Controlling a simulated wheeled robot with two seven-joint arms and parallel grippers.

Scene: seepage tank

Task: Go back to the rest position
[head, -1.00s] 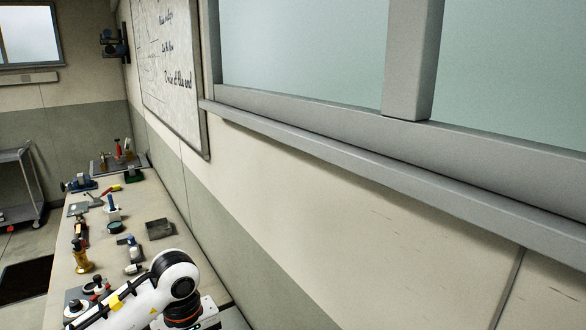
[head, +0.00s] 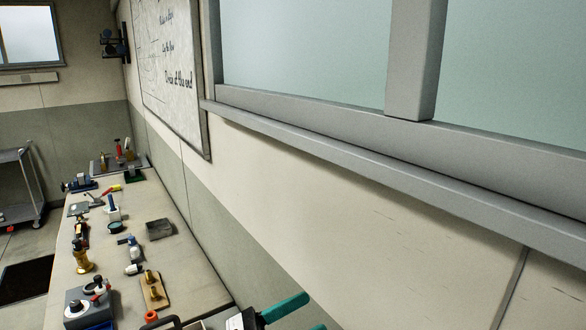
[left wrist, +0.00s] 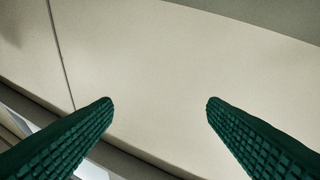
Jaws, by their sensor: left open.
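My left gripper (head: 314,312) shows at the bottom edge of the head view, with green ridged fingers pointing right toward the wall. The fingers are apart and nothing is between them. In the left wrist view the same two green fingers (left wrist: 159,100) stand wide apart in front of a plain pale wall. The rest of the left arm is mostly below the head picture. My right gripper is in neither view.
The long bench (head: 190,270) runs along the wall at left and carries several tools and fittings, including a grey block with knobs (head: 90,307) and a small wooden board (head: 153,291). A window ledge (head: 400,190) juts from the wall. A cart (head: 20,190) stands far left.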

